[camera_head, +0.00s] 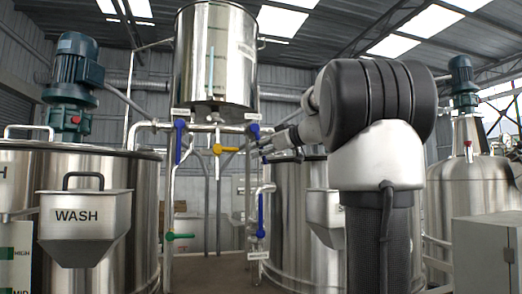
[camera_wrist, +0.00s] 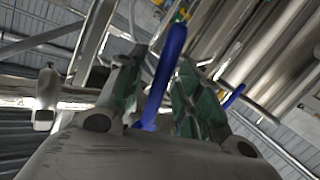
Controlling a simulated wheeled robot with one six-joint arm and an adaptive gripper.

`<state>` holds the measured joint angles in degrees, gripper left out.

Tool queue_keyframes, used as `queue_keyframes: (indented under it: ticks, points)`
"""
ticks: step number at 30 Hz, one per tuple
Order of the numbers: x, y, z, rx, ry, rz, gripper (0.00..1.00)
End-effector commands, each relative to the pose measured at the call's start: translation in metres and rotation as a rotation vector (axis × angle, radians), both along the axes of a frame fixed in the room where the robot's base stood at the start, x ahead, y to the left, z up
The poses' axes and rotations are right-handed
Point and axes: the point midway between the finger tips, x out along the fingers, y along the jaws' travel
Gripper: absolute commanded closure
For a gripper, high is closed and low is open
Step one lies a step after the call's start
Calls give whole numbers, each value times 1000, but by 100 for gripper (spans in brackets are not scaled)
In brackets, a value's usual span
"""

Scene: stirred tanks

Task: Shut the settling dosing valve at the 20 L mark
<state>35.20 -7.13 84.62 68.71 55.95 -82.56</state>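A raised steel tank (camera_head: 215,30) has a vertical sight tube (camera_head: 211,70) on its front; its marks and level are too small to read. Below it, a left blue valve handle (camera_head: 180,140) and a right blue valve handle (camera_head: 254,130) both hang down under small labels I cannot read. So I cannot tell which is the settling one. My gripper (camera_head: 262,152) is at the right blue handle in the head view. In the wrist view, a blue handle (camera_wrist: 165,65) stands between the two green-padded fingers of my gripper (camera_wrist: 161,60), with gaps visible beside it.
A yellow handle (camera_head: 226,149) sits between the blue ones. A lower blue handle (camera_head: 261,215) and a green handle (camera_head: 180,236) are on pipes below. Another blue handle (camera_wrist: 234,97) shows right in the wrist view.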

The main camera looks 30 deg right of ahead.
Motion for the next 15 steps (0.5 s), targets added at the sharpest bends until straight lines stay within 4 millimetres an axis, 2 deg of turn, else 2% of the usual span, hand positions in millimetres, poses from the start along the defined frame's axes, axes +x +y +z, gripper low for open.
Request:
queue_keyframes:
  ticks: [4, 7, 15]
  points:
    - [-4, -2, 1, 0, 0, -1, 65]
    - [-16, -6, 4, -1, -2, -3, 65]
    - [-73, -23, 14, -1, -1, -8, 65]
